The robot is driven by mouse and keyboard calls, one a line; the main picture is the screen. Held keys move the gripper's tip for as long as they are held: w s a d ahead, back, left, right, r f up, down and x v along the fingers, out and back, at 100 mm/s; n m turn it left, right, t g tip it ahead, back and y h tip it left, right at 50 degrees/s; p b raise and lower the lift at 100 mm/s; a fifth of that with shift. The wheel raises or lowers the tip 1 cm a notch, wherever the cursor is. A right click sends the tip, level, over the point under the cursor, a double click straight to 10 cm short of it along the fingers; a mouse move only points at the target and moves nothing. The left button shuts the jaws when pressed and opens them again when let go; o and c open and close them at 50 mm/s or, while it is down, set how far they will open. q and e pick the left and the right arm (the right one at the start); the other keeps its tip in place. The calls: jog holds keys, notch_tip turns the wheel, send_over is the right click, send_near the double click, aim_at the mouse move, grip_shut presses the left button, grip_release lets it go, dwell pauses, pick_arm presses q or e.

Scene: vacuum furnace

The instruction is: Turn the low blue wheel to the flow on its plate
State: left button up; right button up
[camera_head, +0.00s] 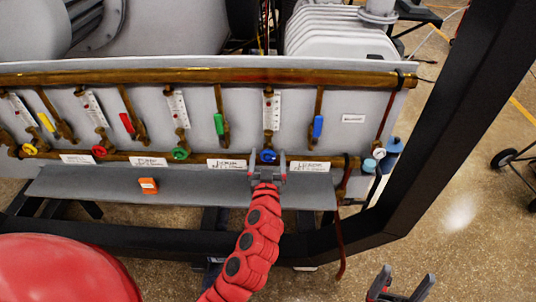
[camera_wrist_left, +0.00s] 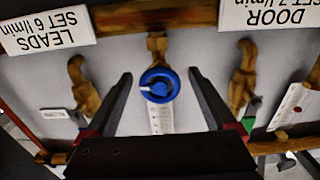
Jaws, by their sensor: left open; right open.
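The low blue wheel (camera_head: 267,156) sits on the lower pipe at the foot of a flow tube (camera_head: 271,110). In the left wrist view the blue wheel (camera_wrist_left: 159,85) is upside down with the tube below it. My left gripper (camera_head: 267,162) is open in front of the wheel. Its fingers lie on either side of it, with gaps showing. A plate reading "LEADS SET 6 l/min" (camera_wrist_left: 45,32) is right of the wheel in the head view; a "DOOR" plate (camera_wrist_left: 275,15) is left. The reading in the tube is too small to tell. My right gripper (camera_head: 402,287) is open and empty, low right.
Yellow (camera_head: 29,150), red (camera_head: 98,151) and green (camera_head: 180,153) wheels line the same pipe. Coloured levers hang above, including a blue one (camera_head: 318,127). An orange box (camera_head: 148,185) stands on the grey shelf (camera_head: 100,190). A black frame post (camera_head: 440,130) rises at right.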

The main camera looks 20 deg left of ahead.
pick_arm(q)
jog(key=shift+w, duration=0.1)
jog(key=c, duration=1.4)
jog(key=shift+o, duration=0.2)
jog(key=shift+m, duration=0.3)
jog(key=m+b, duration=0.1)
jog(key=m, duration=0.1)
jog(key=shift+f+m, duration=0.1)
jog(key=shift+m, duration=0.2)
jog(key=m+b, duration=0.1)
jog(key=m, duration=0.1)
jog(key=shift+m, duration=0.3)
jog(key=m, duration=0.2)
jog(key=shift+a+m, duration=0.1)
jog(key=shift+m, duration=2.2)
